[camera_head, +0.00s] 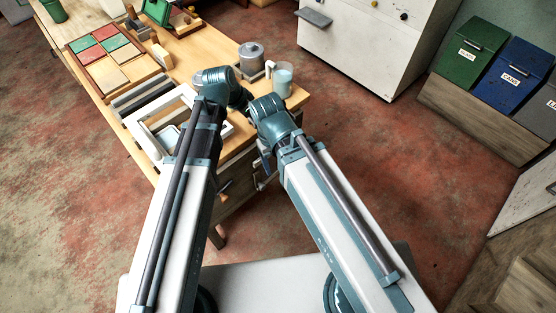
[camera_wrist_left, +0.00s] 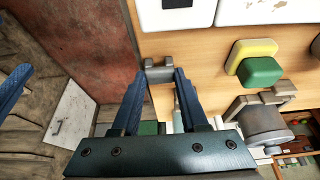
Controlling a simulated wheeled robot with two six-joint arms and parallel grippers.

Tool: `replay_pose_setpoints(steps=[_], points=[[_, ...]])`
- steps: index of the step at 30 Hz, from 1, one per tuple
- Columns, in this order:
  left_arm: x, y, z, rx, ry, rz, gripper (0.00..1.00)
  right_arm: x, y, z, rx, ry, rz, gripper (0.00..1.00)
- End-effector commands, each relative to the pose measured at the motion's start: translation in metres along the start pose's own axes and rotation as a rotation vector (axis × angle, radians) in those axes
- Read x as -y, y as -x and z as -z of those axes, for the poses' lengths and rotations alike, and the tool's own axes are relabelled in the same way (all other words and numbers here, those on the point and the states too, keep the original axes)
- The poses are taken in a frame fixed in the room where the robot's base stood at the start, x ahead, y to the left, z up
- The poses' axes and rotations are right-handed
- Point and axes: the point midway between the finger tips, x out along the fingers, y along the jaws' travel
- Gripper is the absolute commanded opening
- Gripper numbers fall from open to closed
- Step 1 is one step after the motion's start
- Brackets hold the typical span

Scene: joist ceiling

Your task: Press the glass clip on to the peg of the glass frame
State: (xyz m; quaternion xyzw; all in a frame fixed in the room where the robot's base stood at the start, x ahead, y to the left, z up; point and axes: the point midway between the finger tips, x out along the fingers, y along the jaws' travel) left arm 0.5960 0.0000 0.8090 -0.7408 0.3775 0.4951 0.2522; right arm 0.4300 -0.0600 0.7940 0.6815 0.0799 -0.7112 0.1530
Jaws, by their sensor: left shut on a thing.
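My left gripper (camera_wrist_left: 160,77) shows in the left wrist view, its two blue fingers closed on a small grey clip-like piece (camera_wrist_left: 160,70) at the fingertips. Behind the piece are the bench top and its edge. In the head view my left arm hides this gripper and the piece. A white frame (camera_head: 143,133) lies on the bench left of my left arm; I cannot tell if it is the glass frame, and I can make out no peg. My right gripper is mostly hidden below its wrist in the head view; a blue finger (camera_wrist_left: 12,88) shows at the left wrist view's edge.
The wooden bench (camera_head: 205,42) holds a tray of coloured tiles (camera_head: 105,55), a grey pot (camera_head: 251,58) and a pale jug (camera_head: 282,80). A yellow block (camera_wrist_left: 250,52) and green block (camera_wrist_left: 260,72) show in the wrist view. Floor right of the bench is clear.

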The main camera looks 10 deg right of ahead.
Motion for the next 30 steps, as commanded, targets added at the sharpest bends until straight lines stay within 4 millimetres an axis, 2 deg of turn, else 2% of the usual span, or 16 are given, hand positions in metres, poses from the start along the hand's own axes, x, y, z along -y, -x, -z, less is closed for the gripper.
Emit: replay_pose_setpoints(steps=[9,23,30], points=[[0.000,0.016,0.007,0.000,0.000,0.000,0.00,-0.002,0.017,-0.001,0.000,0.000,0.000,0.71],[0.000,0.019,0.008,0.000,0.000,0.000,0.00,-0.002,0.020,-0.001,0.000,0.000,0.000,0.71],[0.000,0.039,0.016,0.000,0.000,0.000,0.00,-0.004,0.042,-0.003,0.000,0.000,0.000,0.71]])
